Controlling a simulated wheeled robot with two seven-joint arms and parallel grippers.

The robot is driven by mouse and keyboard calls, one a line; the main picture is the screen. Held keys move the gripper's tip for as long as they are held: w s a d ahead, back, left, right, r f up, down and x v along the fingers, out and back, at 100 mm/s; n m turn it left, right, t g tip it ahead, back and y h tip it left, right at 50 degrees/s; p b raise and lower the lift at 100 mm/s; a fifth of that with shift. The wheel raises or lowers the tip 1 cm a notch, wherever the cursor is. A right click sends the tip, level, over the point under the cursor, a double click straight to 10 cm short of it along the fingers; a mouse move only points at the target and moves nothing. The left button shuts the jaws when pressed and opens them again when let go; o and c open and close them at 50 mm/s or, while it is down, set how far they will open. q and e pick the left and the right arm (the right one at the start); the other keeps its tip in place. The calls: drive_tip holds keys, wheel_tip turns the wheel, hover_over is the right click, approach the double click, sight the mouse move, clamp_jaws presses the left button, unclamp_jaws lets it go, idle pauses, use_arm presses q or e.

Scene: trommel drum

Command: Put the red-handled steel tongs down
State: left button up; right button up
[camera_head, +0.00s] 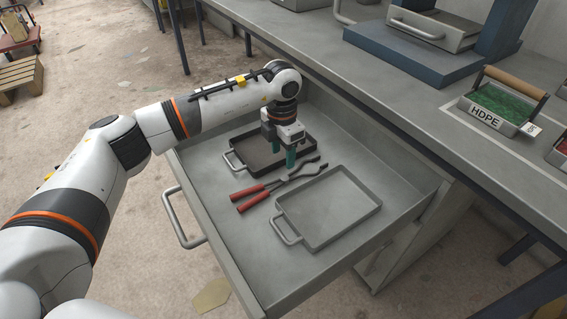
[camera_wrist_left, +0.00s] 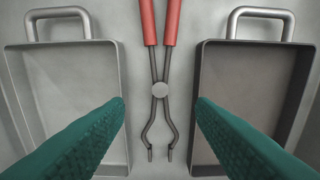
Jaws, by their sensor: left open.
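The red-handled steel tongs (camera_head: 279,185) lie in the open drawer (camera_head: 231,254), between two shallow trays. Their red handles point to the lower left and their steel jaws to the upper right. In the left wrist view the tongs (camera_wrist_left: 160,89) lie flat with the jaws toward the bottom of the picture. My left gripper (camera_head: 283,156) is open, with its green fingers over the drawer near the tongs. In the left wrist view its fingers (camera_wrist_left: 160,112) are spread on either side of the tongs with nothing between them in contact. My right gripper does not show.
A dark tray (camera_head: 238,143) lies behind the tongs and a grey tray (camera_head: 372,213) lies in front, each with a handle. The drawer walls surround them.

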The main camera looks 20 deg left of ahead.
use_arm(q)
drive_tip(key=shift+r, duration=1.95)
drive_tip(key=shift+r+p, duration=0.1)
drive_tip(key=shift+p, duration=0.2)
